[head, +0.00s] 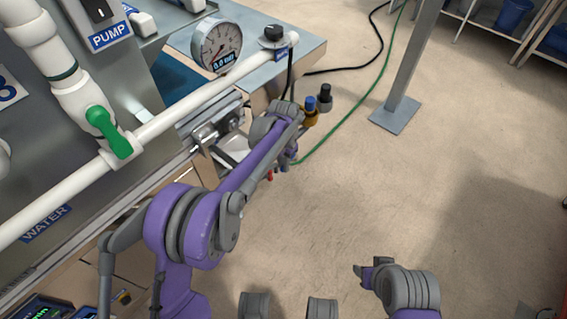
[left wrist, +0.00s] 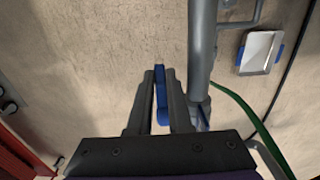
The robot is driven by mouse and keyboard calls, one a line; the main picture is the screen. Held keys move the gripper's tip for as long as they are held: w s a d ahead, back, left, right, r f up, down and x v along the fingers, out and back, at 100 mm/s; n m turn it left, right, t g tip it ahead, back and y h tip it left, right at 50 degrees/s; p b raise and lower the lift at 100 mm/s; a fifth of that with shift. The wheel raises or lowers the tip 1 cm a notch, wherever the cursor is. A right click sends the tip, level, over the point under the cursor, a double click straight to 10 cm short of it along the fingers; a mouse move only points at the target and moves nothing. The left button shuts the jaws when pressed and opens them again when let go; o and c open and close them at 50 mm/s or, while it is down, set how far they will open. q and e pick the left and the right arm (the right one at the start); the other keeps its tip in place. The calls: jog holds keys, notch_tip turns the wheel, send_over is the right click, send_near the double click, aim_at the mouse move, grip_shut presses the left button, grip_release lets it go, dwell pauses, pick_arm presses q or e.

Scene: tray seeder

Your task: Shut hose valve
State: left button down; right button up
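My left gripper (left wrist: 161,72) points down in the left wrist view, with a narrow blue lever-like part (left wrist: 161,92) between its two fingers. The gaps beside this part are very thin, and I cannot tell whether the fingers touch it. A grey upright pipe (left wrist: 203,50) stands just to the right, with a green hose (left wrist: 245,115) near its lower end. In the head view my left arm mostly hides the left gripper (head: 284,162), low beside the bench corner. My right gripper (head: 368,272) is at the bottom, away from the bench; its fingers are unclear.
A white water pipe (head: 200,98) with a green-handled valve (head: 110,132) runs along the bench, near a pressure gauge (head: 217,46). A metal post (head: 410,65) stands at the back. A green hose (head: 365,100) crosses the floor. Open floor lies to the right.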

pick_arm(q)
jog(key=shift+f, duration=0.1)
dwell(0.3)
jog(key=shift+f+t+h, duration=0.25)
jog(key=shift+t+h, duration=0.25)
jog(key=shift+t, duration=0.2)
jog(key=shift+w+f+t+h, duration=0.1)
jog(key=shift+f+t+h, duration=0.15)
jog(key=shift+t+h, duration=0.25)
jog(key=shift+w+d+f+t+h+b, duration=0.2)
jog(key=shift+f+t+h+b, duration=0.1)
jog(key=shift+t+h, duration=0.4)
jog(key=shift+w+d+f+t+h+b, duration=0.15)
jog(key=shift+f+t+h, duration=0.2)
jog(key=shift+t, duration=0.55)
jog(key=c, duration=1.1)
grip_release()
jog(key=shift+r, duration=0.1)
